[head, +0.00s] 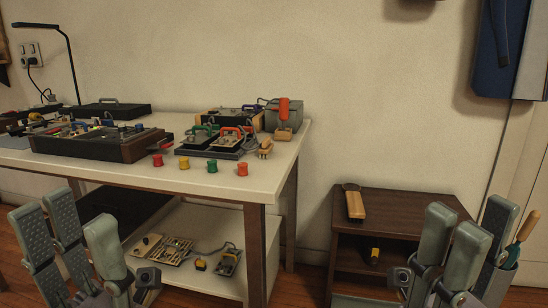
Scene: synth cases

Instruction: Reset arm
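My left gripper (82,232) is at the lower left, in front of the white table. Its grey padded fingers point up and stand apart, with nothing between them. My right gripper (462,242) is at the lower right, in front of the small brown cabinet. Its fingers also point up and apart, and I see nothing held in them. Both grippers are clear of the furniture in the picture. The lower parts of both arms are cut off by the bottom edge.
A white table (225,195) bears a dark synth case (95,148), several coloured knobs and a smaller module tray (212,150). Its lower shelf (205,275) holds circuit boards. The brown cabinet (405,205) stands right, with a wooden-handled tool (355,205) on top. Floor shows between them.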

